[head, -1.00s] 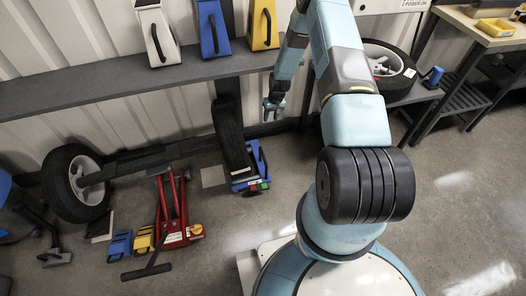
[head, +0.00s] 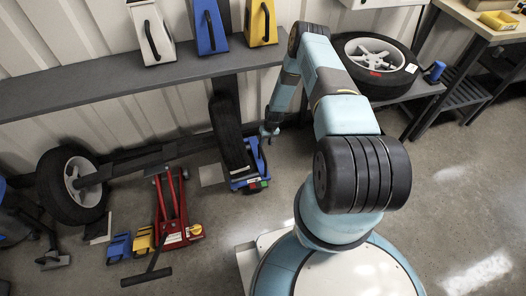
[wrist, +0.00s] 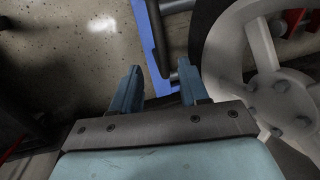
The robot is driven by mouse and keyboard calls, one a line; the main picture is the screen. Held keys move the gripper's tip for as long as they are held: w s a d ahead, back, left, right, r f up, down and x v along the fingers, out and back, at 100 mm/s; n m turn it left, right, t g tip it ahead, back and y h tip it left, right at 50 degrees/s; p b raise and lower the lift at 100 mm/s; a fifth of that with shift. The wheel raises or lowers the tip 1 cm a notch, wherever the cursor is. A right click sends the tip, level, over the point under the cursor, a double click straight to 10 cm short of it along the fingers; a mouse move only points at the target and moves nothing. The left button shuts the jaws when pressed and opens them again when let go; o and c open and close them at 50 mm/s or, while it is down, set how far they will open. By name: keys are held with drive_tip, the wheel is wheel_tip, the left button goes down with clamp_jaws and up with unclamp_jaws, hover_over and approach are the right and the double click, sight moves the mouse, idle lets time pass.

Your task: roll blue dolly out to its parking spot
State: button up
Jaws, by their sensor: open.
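The blue dolly (head: 246,182) is on the floor by the wall, below the shelf. A dark wheel (head: 228,138) stands upright on it, seen edge-on. Red and green spots show on the dolly's front end. My gripper (head: 269,131) is open, low at the right of the dolly's raised handle. In the wrist view my open fingers (wrist: 158,88) are on either side of the lower end of a blue dolly bar (wrist: 151,45). Whether they touch it I cannot tell. The wheel's pale spoked hub (wrist: 270,85) fills the right. I cannot identify a marked parking spot.
A red floor jack (head: 176,212) and blue and yellow blocks (head: 131,245) lie to the left. Another wheel (head: 75,185) stands at far left. A shelf (head: 130,84) runs above the dolly. Open floor (head: 450,200) lies to the right.

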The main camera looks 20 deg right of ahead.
drive_tip(key=f, duration=0.2)
drive_tip(key=a+f, duration=0.1)
drive_tip(key=f, duration=0.5)
drive_tip(key=shift+a, duration=0.25)
clamp_jaws()
idle(0.5)
